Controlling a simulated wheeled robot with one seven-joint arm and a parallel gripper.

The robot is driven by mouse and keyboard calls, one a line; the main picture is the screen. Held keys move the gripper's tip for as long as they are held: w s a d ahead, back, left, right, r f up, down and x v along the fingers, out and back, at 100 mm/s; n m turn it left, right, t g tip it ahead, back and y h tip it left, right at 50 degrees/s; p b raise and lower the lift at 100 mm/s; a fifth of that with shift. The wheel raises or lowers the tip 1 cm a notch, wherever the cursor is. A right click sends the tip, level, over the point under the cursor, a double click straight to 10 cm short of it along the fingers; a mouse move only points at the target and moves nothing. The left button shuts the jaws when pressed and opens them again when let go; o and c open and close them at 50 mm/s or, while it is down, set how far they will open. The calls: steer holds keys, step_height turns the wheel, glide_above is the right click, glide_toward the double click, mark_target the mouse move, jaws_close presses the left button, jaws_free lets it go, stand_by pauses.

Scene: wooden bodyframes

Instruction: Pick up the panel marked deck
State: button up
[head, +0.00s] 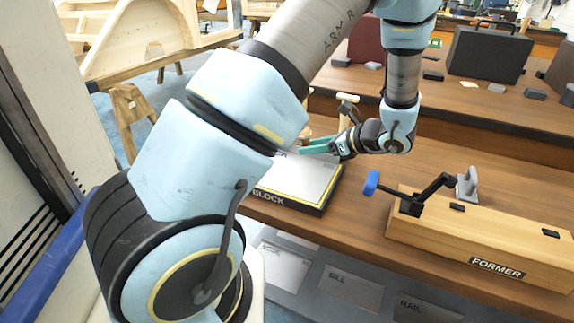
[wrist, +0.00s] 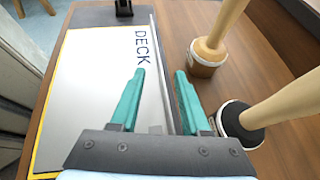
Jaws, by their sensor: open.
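The panel marked DECK is a flat pale grey sheet (wrist: 95,85) with dark lettering near its far right corner. In the head view the panel (head: 298,172) lies on a dark base labelled BLOCK (head: 300,205), partly hidden by my arm. My gripper (wrist: 160,72) is open and empty, with teal fingers. In the wrist view the panel's right edge runs between the fingers, the left finger over the sheet and the right one beyond it. I cannot tell how high the fingertips are. In the head view my gripper (head: 300,149) is at the panel's far side.
Two mallets, one with a wooden head (wrist: 207,58) and one with a black head (wrist: 241,122), stand close right of my gripper. A wooden box labelled FORMER (head: 480,245) with a blue-handled crank (head: 372,183) is to the right. Labelled plates, SILL (head: 350,287) and RAIL (head: 425,308), lie below the bench.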

mark_target(302, 156)
steer(key=shift+p+x, duration=0.45)
steer(key=shift+x, duration=1.55)
jaws_close()
